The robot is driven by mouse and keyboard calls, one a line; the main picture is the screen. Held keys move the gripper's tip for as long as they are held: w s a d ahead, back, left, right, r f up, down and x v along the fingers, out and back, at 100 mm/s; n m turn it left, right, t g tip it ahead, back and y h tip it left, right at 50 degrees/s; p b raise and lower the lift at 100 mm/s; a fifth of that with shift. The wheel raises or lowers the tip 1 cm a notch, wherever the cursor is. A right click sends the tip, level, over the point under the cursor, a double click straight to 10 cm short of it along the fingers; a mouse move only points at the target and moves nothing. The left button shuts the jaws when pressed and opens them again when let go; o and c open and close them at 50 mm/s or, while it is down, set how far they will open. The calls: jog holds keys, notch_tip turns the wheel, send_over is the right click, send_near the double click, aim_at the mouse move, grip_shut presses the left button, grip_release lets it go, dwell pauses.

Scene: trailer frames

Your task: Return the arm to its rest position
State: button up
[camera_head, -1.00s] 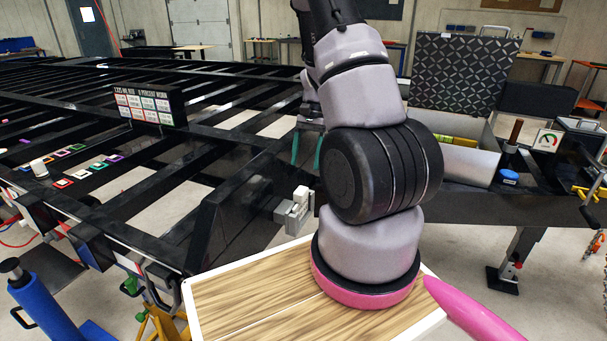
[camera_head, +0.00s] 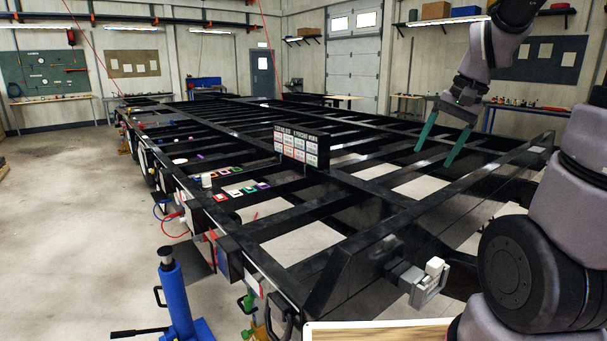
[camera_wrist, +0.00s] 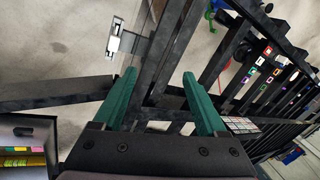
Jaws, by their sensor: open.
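My gripper (camera_head: 440,145) is on the right of the head view, in front of the far right part of the black trailer frame (camera_head: 360,215). Its two green fingers point down and left and stand apart with nothing between them. In the wrist view my gripper (camera_wrist: 163,95) also shows open and empty, with dark frame beams beyond the fingers. My grey and black arm runs down the right side of the head view.
A sign board (camera_head: 302,146) stands on the frame, with several coloured cards (camera_head: 240,190) nearby. A metal coupler (camera_head: 425,285) sits at the near end. A blue jack (camera_head: 178,295) stands at the lower left. Open floor (camera_head: 70,230) lies on the left.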

jog(key=s+a+r+n+t, duration=0.2)
jog(key=s+a+r+t, duration=0.2)
jog(key=s+r, duration=0.5)
jog(key=shift+s+a+r+n+t+h, duration=0.15)
jog(key=shift+s+a+n+t+h, duration=0.25)
jog(key=shift+s, duration=0.35)
